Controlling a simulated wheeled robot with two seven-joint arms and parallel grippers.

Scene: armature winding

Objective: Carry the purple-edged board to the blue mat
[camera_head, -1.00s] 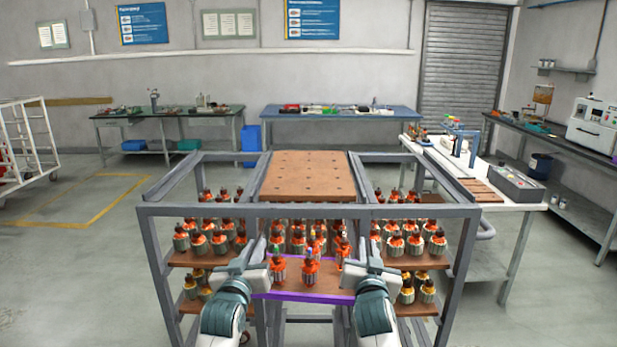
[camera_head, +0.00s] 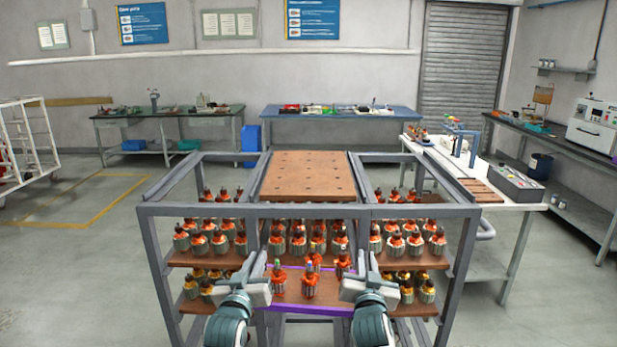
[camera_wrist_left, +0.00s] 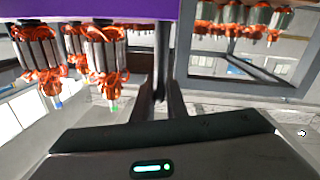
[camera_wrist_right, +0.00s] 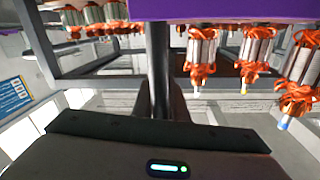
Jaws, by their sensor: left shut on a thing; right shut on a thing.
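The purple-edged board (camera_head: 300,310) is at the front of the rack, level between my two grippers, with several orange-wound armatures (camera_head: 310,280) standing on it. My left gripper (camera_head: 260,266) is shut on the board's left side and my right gripper (camera_head: 368,266) is shut on its right side. The purple edge also shows at the top of the left wrist view (camera_wrist_left: 90,10) and of the right wrist view (camera_wrist_right: 225,9). These wrist pictures appear upside down, and the exact contact is partly hidden. I cannot make out the blue mat for certain.
The grey-framed rack (camera_head: 300,211) stands close around the board, with shelves of armatures on both sides and behind. A white bench (camera_head: 520,206) stands to the right, and a blue-topped table (camera_head: 345,116) against the back wall.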

